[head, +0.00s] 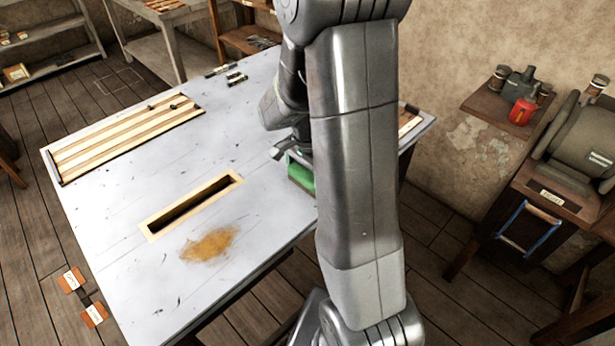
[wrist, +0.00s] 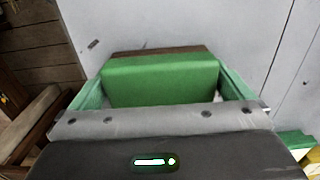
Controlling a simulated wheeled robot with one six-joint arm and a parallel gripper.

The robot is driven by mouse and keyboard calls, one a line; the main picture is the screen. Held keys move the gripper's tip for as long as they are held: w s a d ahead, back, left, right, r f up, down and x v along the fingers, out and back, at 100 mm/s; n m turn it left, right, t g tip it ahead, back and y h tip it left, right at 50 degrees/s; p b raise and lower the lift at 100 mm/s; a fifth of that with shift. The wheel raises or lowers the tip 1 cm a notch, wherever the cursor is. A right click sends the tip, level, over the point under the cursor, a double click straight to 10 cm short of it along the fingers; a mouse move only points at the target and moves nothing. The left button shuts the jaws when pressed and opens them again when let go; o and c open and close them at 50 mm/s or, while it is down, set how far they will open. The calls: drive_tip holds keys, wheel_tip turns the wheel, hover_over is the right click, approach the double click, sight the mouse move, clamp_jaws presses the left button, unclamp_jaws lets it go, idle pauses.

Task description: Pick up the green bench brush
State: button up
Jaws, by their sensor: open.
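The green bench brush (head: 303,176) lies on the grey-white tabletop near its right edge, partly hidden behind my arm in the head view. In the wrist view the brush (wrist: 160,82) shows as a green block with a brown strip along its far side. My gripper (wrist: 163,74) is open, with one teal finger at the left of the brush and one at the right. The brush lies between the fingers, with a narrow gap showing at the right. I cannot tell whether the left finger touches it.
The table (head: 120,235) has a framed slot (head: 190,205), a brown stain (head: 208,244) and a striped slatted board (head: 125,135). Small dark parts lie at the far edge. A wall shelf (head: 490,105) with a red can (head: 522,111) stands right.

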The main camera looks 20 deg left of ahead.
sight(308, 172)
drive_tip(key=c, duration=0.7)
drive_tip(key=shift+r, duration=0.1)
wheel_tip(308, 172, up, 10)
drive_tip(key=shift+f, duration=0.1)
